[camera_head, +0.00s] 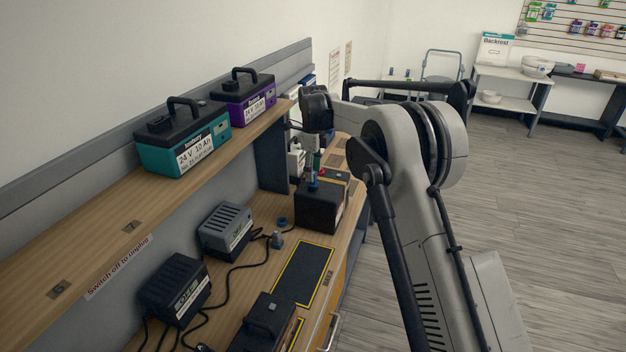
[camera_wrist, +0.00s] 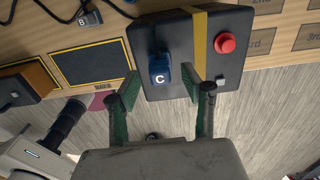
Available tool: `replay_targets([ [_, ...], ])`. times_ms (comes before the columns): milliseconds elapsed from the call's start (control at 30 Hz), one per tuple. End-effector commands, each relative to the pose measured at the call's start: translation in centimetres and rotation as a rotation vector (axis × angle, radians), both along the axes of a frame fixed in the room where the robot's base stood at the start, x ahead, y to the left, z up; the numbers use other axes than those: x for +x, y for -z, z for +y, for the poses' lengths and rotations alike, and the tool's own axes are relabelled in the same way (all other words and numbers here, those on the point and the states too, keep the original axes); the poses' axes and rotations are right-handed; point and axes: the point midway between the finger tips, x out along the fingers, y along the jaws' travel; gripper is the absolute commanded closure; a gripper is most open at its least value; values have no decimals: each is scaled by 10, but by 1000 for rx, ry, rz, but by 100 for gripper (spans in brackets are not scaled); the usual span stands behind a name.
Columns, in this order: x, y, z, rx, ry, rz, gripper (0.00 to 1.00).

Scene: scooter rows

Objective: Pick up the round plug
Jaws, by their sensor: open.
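A blue plug marked C (camera_wrist: 160,66) stands in the top of a black box (camera_wrist: 181,30). It shows in the head view (camera_head: 313,186) on the black box (camera_head: 318,210). My gripper (camera_wrist: 159,88) is open, with its green-padded fingers on either side of the C plug's line and no visible contact. In the head view, my gripper (camera_head: 315,165) hangs just above that plug. A grey plug marked B (camera_wrist: 91,18) lies on the bench, also visible in the head view (camera_head: 277,240). I cannot tell for certain which plug is the round one.
The box has a red button (camera_wrist: 225,42) and a yellow stripe. Two chargers (camera_head: 225,230) (camera_head: 174,288) with cables stand at the wall side. A teal battery (camera_head: 183,142) and a purple battery (camera_head: 243,98) sit on the shelf. A yellow-edged dark pad (camera_head: 302,274) is empty.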

Motion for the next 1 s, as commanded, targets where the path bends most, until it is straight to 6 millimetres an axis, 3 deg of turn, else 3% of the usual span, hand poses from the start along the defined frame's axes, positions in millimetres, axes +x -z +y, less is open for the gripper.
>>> replay_targets([
  [200, 0, 23, 0, 0, 0, 0, 57],
  [467, 0, 27, 0, 0, 0, 0, 57],
  [800, 0, 27, 0, 0, 0, 0, 100],
  [1000, 0, 26, 0, 0, 0, 0, 100],
])
